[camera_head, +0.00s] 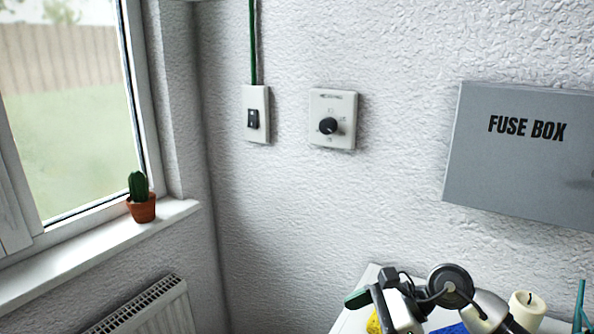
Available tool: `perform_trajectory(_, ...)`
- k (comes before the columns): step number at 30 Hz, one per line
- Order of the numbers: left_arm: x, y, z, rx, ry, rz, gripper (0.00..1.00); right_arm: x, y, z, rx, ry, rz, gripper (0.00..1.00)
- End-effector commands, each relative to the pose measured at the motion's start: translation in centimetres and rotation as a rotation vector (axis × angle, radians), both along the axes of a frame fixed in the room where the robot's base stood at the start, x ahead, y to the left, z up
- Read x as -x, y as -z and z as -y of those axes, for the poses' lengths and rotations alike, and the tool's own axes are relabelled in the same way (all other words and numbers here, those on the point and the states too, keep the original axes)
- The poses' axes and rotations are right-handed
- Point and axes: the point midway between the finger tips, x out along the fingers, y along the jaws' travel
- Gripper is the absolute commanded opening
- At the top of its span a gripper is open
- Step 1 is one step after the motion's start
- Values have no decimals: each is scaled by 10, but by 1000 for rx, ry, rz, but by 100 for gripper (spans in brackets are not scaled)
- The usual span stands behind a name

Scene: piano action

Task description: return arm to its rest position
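The finger gap is not clear from this angle. My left arm and gripper are not in view.
A grey fuse box (520,155), dial plate (333,119) and switch (256,114) are on the wall. A cactus (140,198) stands on the windowsill above a radiator (152,310).

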Motion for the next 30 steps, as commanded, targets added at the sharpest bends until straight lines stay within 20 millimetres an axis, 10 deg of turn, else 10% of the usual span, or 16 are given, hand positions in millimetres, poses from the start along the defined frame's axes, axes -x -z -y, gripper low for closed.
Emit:
perform_trajectory(5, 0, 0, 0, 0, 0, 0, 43, 24, -41, -60, -643, 215, -266, 90)
perform_trajectory(11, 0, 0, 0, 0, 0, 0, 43, 18, -71, -38, -1297, 578, -721, 90)
perform_trajectory(16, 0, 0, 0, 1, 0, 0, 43, 13, -34, 19, -1768, 985, -1171, 90)
perform_trajectory(21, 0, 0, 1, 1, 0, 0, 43, 46, 50, 71, -2133, 1502, -1615, 90)
perform_trajectory(22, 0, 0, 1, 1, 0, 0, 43, 56, 66, 77, 2121, -1557, 1636, 90)
perform_trajectory(30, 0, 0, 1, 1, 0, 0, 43, 154, 153, 94, 1454, -1448, 1249, 90)
